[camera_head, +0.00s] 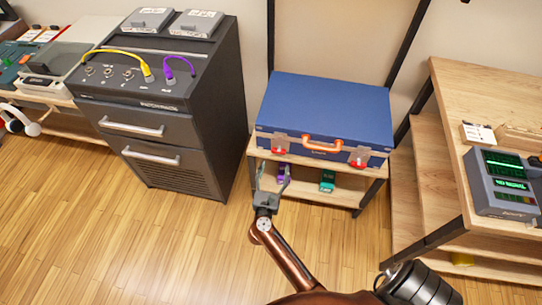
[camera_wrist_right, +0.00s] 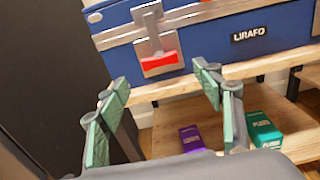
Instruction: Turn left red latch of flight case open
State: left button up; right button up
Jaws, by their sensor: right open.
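The blue flight case (camera_head: 325,106) lies closed on the top board of a small wooden shelf, its orange handle (camera_head: 322,144) facing me. The left red latch (camera_head: 278,151) is on the case's front face, left of the handle; in the right wrist view the latch (camera_wrist_right: 159,62) sits on a metal plate, its red tab at the lower end. A second red latch (camera_head: 357,163) is right of the handle. My right gripper (camera_head: 272,170) is open and empty, in front of and slightly below the left latch, apart from it. My left gripper is not in view.
The shelf's top board edge (camera_wrist_right: 185,84) runs just below the case. A purple box (camera_wrist_right: 193,138) and a green box (camera_wrist_right: 263,130) stand on the lower board. A dark amp cabinet (camera_head: 165,110) rises at left; a wooden desk (camera_head: 500,90) stands at right.

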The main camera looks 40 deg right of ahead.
aim_at(278, 153)
jog(key=b+x, duration=0.1)
jog(key=x, duration=0.5)
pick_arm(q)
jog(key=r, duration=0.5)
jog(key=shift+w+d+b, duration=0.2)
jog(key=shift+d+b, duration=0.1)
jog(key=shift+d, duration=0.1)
pick_arm(e)
jog(key=shift+w+d, duration=0.35)
jog(key=c, duration=1.2)
